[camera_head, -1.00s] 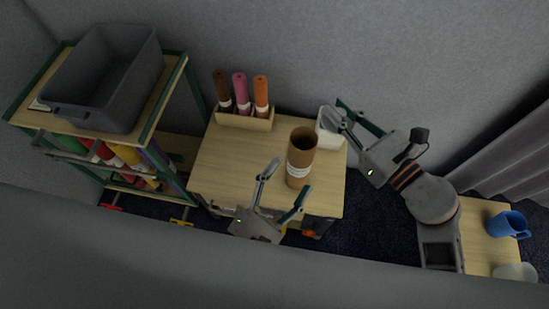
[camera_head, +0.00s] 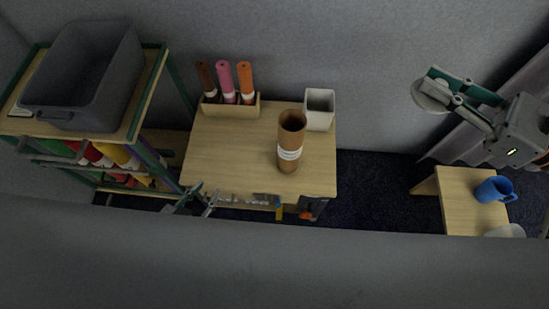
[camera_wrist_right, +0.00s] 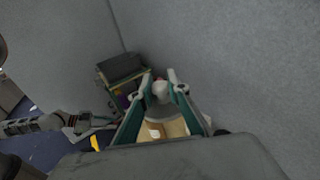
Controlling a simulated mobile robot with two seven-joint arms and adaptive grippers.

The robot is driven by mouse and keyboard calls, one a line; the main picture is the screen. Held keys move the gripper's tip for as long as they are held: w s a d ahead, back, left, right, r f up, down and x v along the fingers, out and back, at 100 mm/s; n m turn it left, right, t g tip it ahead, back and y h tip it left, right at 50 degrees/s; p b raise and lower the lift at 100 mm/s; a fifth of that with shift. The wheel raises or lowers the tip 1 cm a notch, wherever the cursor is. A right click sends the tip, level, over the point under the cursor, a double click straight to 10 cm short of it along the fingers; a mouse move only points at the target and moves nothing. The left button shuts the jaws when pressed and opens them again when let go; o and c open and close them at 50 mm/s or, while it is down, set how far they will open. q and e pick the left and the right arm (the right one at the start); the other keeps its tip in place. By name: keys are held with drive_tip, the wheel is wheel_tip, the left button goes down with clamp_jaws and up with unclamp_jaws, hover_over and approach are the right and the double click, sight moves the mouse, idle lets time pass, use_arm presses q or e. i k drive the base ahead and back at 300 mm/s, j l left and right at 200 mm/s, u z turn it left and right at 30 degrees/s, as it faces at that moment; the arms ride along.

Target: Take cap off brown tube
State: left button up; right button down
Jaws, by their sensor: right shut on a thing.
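The brown tube (camera_head: 289,158) stands upright on the wooden table (camera_head: 215,155), with a white label band and a dark open top. My right gripper (camera_head: 437,88) is at the upper right, well away from the tube. It is shut on a pale round cap (camera_head: 428,98), which also shows between the fingers in the right wrist view (camera_wrist_right: 161,91). My left gripper (camera_head: 203,192) is low at the table's front left edge, fingers apart and empty, with its base hidden by the grey foreground.
A wooden holder (camera_head: 230,109) with dark brown, pink and orange rolls stands at the table's back left. A white square bin (camera_head: 319,108) is at the back right. A shelf with a grey crate (camera_head: 75,80) stands left. A stool (camera_head: 455,200) with a blue mug (camera_head: 494,190) stands right.

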sight(293, 122)
drive_tip(key=k+j, duration=0.45)
drive_tip(key=j, duration=0.15)
drive_tip(key=k+j, duration=0.45)
drive_tip(key=j, duration=0.15)
drive_tip(key=k+j, duration=0.45)
drive_tip(key=j, duration=0.15)
drive_tip(key=i, duration=0.4)
drive_tip(key=j+z, duration=0.05)
